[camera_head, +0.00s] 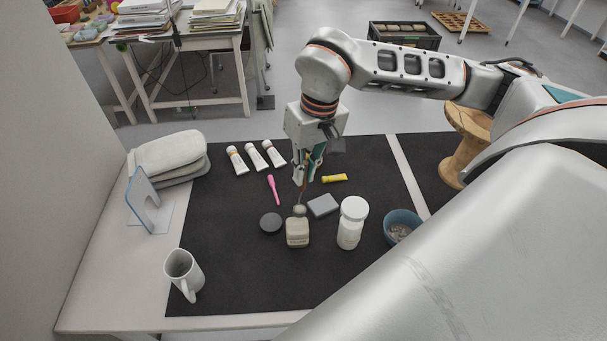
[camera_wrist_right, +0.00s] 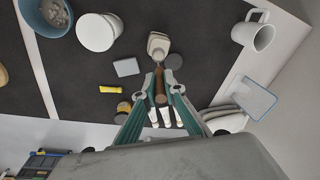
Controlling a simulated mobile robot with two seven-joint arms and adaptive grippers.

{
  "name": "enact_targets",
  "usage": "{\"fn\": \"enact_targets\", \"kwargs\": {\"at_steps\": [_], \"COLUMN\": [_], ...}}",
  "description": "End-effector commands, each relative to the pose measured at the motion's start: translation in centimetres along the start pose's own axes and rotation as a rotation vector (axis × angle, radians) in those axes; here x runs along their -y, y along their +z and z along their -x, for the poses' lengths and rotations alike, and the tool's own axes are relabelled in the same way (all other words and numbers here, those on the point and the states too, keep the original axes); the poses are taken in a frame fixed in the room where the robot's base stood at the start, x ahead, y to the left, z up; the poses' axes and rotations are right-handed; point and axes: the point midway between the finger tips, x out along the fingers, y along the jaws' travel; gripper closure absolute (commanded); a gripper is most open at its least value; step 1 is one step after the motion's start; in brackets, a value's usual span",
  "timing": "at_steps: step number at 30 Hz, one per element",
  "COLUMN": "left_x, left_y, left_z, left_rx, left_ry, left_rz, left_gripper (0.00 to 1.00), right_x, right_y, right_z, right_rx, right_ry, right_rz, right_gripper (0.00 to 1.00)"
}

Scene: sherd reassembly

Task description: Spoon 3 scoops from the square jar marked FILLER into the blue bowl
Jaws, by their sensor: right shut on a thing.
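My right gripper (camera_head: 304,180) points down and is shut on the brown handle of a spoon (camera_wrist_right: 160,84). The spoon's pale end (camera_head: 299,210) is at the mouth of the squat square cream jar (camera_head: 297,234); I cannot tell how deep it sits. The jar also shows in the wrist view (camera_wrist_right: 155,40); the print on its label is too small to read. The blue bowl (camera_head: 389,217) stands to the right of the jar, past a white jar, and holds grey material. It also shows in the wrist view (camera_wrist_right: 70,25). My left gripper is not in view.
A tall white jar (camera_head: 352,224) stands between square jar and bowl. A white mug (camera_head: 182,272) stands front left. The front mat is clear.

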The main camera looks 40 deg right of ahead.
Motion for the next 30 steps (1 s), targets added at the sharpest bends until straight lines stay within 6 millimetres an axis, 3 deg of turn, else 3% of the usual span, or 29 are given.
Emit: {"fn": "enact_targets", "kwargs": {"at_steps": [8,18,30], "left_x": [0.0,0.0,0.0], "left_y": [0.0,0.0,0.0], "left_z": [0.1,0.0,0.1], "left_rx": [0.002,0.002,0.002], "left_ry": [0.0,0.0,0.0], "left_rz": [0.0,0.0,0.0], "left_gripper": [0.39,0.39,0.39], "right_x": [0.1,0.4,0.4], "right_y": [-0.1,-0.4,-0.3], "right_z": [1.0,3.7,4.0], "right_rx": [-0.002,-0.002,0.0], "right_ry": [0.0,0.0,0.0], "right_rz": [0.0,0.001,0.0], "right_gripper": [1.0,1.0,1.0]}}
